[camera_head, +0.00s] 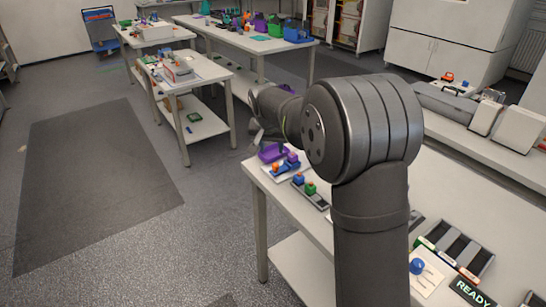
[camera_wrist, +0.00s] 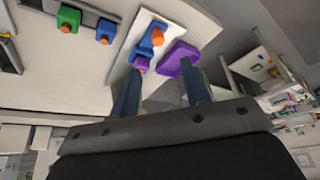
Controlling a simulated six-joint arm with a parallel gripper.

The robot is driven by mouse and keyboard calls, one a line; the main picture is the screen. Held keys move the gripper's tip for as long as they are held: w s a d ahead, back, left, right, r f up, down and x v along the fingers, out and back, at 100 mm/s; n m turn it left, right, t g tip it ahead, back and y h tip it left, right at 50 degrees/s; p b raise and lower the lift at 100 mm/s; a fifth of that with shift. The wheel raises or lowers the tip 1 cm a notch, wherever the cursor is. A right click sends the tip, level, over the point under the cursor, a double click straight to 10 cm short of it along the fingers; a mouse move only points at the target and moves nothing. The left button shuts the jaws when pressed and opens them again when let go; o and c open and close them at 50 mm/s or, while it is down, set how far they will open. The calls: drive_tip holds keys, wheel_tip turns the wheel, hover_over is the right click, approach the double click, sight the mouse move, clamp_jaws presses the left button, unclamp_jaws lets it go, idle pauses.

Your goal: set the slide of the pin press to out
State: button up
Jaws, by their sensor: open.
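A white plate carrying a blue part with an orange knob and a purple block lies near the far left corner of the bench. This unit, which looks like the pin press (camera_head: 291,166), also shows in the wrist view (camera_wrist: 153,42). No label shows, and I cannot tell its slide's position. My gripper (camera_wrist: 162,72) is open, with two blue-grey fingers apart and nothing seen between them. In the wrist view the fingertips reach toward the purple block and a purple tray (camera_wrist: 178,58). In the head view the gripper is mostly hidden behind my arm.
Beside the plate, a grey rail holds a green block (camera_wrist: 69,19) and a blue block (camera_wrist: 105,31), each with an orange knob. The purple tray sits at the bench edge. A READY sign (camera_head: 471,293) and dark slotted holders stand at the near right. Bare floor lies left of the bench.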

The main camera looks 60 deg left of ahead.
sight(274, 165)
drive_tip(key=v, duration=0.5)
drive_tip(key=shift+r, duration=0.3)
drive_tip(key=x, duration=1.7)
drive_tip(key=shift+f, duration=0.25)
drive_tip(key=shift+o, duration=0.3)
drive_tip(key=o, duration=1.2)
drive_tip(key=w+d+r+n+g+y, duration=0.1)
drive_tip(key=w+d+r+n, duration=0.15)
drive_tip(key=r, duration=0.45)
drive_tip(key=w+d+r+n+g, duration=0.2)
drive_tip(key=d+r+n, duration=0.15)
drive_tip(key=r, duration=0.35)
drive_tip(key=w+d+r+n+g+y, duration=0.1)
drive_tip(key=w+d+r+n, duration=0.1)
drive_tip(key=d+r+n, duration=0.3)
drive_tip(key=a+f+m, duration=0.2)
drive_tip(key=a+f, duration=0.2)
drive_tip(key=f, duration=0.3)
drive_tip(key=shift+s+a+f, duration=0.25)
drive_tip(key=shift+a, duration=0.05)
